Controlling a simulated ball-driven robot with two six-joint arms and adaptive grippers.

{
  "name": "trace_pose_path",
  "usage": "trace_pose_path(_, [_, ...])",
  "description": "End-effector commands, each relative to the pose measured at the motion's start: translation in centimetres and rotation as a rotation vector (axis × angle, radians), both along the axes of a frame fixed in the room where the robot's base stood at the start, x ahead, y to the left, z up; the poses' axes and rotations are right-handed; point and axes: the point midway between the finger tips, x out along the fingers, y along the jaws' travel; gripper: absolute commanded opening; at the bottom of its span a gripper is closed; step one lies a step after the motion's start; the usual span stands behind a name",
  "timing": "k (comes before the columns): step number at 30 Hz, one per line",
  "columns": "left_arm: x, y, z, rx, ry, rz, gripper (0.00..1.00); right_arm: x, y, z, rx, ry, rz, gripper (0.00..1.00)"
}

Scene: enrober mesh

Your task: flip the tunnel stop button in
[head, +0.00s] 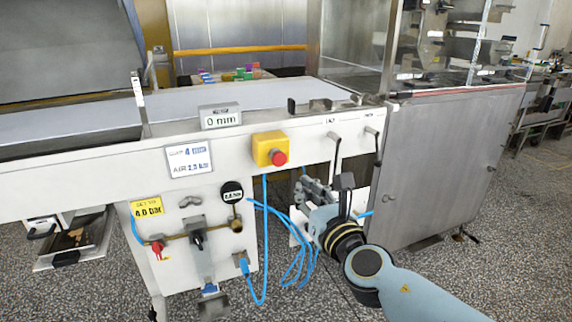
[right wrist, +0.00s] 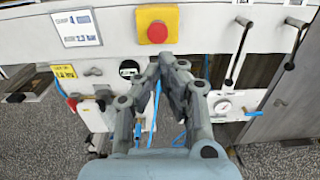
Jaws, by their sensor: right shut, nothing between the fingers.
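The stop button is a red knob (head: 278,157) on a yellow box (head: 266,145), fixed to the white front of the conveyor machine. In the right wrist view the red knob (right wrist: 157,32) on its yellow box (right wrist: 145,18) sits above the fingertips. My right gripper (head: 303,187) is shut and empty, below and to the right of the button in the head view. In the right wrist view the closed fingers (right wrist: 170,62) point up toward the knob, and I cannot tell the gap to it. My left gripper is not in view.
A panel with a gauge, valves and a red handle (head: 157,246) is at lower left. Blue hoses (head: 265,240) hang below the button. Two levers (head: 334,155) stick out to its right. A steel cabinet (head: 440,165) stands at right. Speckled floor is open in front.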

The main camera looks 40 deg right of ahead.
Motion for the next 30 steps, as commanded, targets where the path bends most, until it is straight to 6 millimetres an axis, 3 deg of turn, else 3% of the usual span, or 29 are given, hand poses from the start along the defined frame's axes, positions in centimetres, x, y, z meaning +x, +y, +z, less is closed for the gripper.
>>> trace_pose_path(9, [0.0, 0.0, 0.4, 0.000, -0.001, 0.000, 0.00, 6.7, -1.7, 0.2, -0.001, -0.002, 0.000, 0.00])
trace_pose_path(15, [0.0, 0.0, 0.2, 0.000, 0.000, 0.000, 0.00, 9.4, -2.3, 0.1, 0.000, 0.000, 0.000, 0.00])
trace_pose_path(30, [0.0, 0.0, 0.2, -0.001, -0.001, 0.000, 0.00, 10.4, -2.6, 0.1, 0.000, 0.001, 0.001, 0.00])
